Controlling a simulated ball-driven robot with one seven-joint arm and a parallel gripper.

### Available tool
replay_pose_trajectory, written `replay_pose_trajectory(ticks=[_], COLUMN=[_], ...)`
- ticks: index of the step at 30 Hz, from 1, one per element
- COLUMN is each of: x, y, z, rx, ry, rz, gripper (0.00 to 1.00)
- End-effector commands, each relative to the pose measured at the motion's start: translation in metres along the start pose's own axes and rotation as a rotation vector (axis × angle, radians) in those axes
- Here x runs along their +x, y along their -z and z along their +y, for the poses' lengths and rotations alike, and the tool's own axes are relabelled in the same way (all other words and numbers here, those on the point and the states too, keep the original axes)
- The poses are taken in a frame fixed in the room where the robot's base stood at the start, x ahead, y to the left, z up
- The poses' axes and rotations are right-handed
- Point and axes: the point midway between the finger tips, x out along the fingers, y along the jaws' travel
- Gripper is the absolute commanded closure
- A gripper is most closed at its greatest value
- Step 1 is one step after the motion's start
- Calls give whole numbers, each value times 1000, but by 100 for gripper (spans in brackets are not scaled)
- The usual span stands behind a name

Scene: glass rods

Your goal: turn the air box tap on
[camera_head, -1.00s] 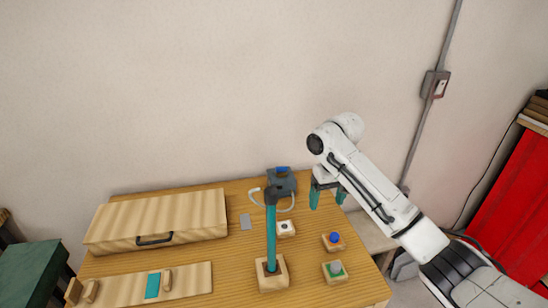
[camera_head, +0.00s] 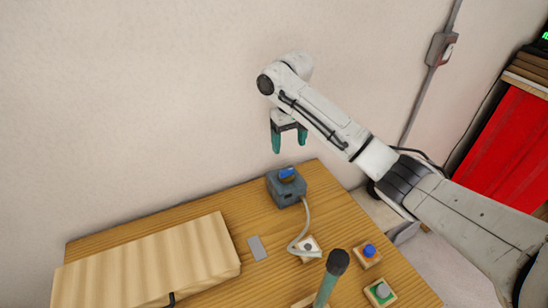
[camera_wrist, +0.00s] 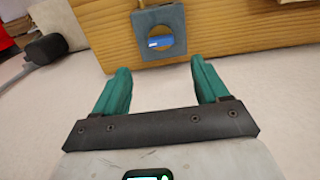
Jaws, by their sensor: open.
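The air box (camera_head: 286,190) is a dark grey block near the back edge of the table, with a blue tap (camera_head: 287,174) on top. A pale tube runs from it toward the front.
The wooden table (camera_head: 215,215) holds a large wooden case (camera_head: 150,262) at left and a small grey plate (camera_head: 257,248). Small blocks with a blue knob (camera_head: 369,251) and a grey knob (camera_head: 382,290) stand at right. A dark-topped teal rod (camera_head: 330,277) rises in front. The wall is close behind.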

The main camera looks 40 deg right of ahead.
Motion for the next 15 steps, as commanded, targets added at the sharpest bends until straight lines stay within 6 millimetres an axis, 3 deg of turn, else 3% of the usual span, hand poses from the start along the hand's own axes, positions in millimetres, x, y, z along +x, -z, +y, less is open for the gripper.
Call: replay_pose_trajectory(ticks=[7, 15], x=[18, 67], y=[0, -1], z=[0, 1], rx=[0, 1], ry=[0, -1], rz=[-3, -4], gripper=[26, 26])
